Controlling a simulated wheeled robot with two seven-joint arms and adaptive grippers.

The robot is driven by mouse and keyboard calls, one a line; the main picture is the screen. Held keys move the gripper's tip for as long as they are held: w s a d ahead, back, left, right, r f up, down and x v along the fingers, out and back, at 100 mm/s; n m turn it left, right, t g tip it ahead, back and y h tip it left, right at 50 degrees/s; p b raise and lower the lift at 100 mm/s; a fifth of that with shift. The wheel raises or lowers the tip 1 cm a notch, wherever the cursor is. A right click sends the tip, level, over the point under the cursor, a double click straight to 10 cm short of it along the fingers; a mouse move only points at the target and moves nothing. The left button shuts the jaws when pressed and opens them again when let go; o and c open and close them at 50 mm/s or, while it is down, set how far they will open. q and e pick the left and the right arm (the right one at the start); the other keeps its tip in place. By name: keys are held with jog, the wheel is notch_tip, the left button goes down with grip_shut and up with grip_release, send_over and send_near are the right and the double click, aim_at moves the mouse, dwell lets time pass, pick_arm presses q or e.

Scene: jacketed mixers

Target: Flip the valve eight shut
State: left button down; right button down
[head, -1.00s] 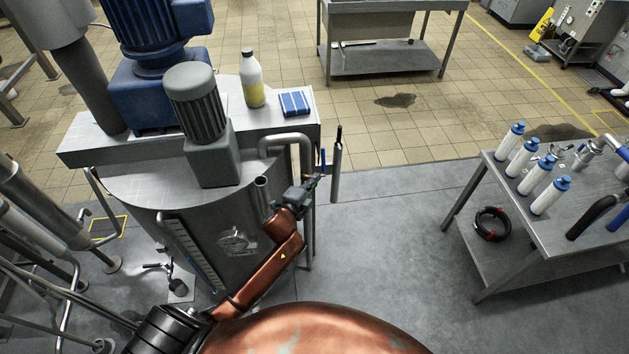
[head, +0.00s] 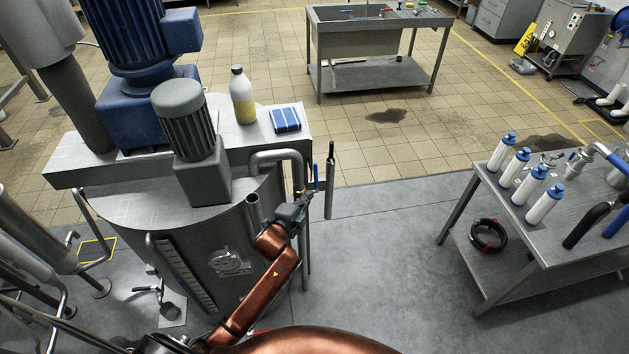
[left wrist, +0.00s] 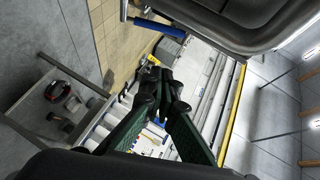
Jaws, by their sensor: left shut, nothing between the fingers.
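A valve with an upright blue lever (head: 316,178) sits by the bent steel pipe (head: 278,156) at the right side of the jacketed tank (head: 205,235). No number is readable on it. My left gripper (head: 305,199) is shut and empty, just below and left of the lever in the head view. I cannot tell whether they touch there. In the left wrist view, the left gripper's fingertips (left wrist: 155,78) come together, and a blue bar (left wrist: 157,27), probably the lever, lies beyond and apart from them. My right gripper is not in view.
A thin vertical steel bar (head: 330,180) stands just right of the lever. A steel bench (head: 560,262) with several blue-capped bottles is at the right. A bottle (head: 242,98) and a blue pack (head: 286,119) rest on the tank top. The floor between is clear.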

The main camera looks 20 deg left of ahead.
pick_arm(q)
jog(key=shift+w, duration=0.1)
jog(key=p, duration=0.1)
send_near(315, 178)
jog(key=w+d+r, duration=0.2)
jog(key=w+d, duration=0.2)
jog(key=shift+w+a+f+p, duration=0.25)
jog(key=shift+w+a+f, duration=0.2)
jog(key=shift+w, duration=0.15)
jog(key=shift+w+a+f+p, duration=0.3)
jog(key=shift+w+a, duration=0.2)
jog(key=shift+w, duration=0.1)
jog(key=shift+w+a+f, duration=0.15)
jog(key=shift+w+a, duration=0.15)
jog(key=shift+w, duration=0.05)
jog(key=shift+w+a, duration=0.35)
jog(key=shift+w, duration=0.15)
jog(key=shift+d, duration=0.1)
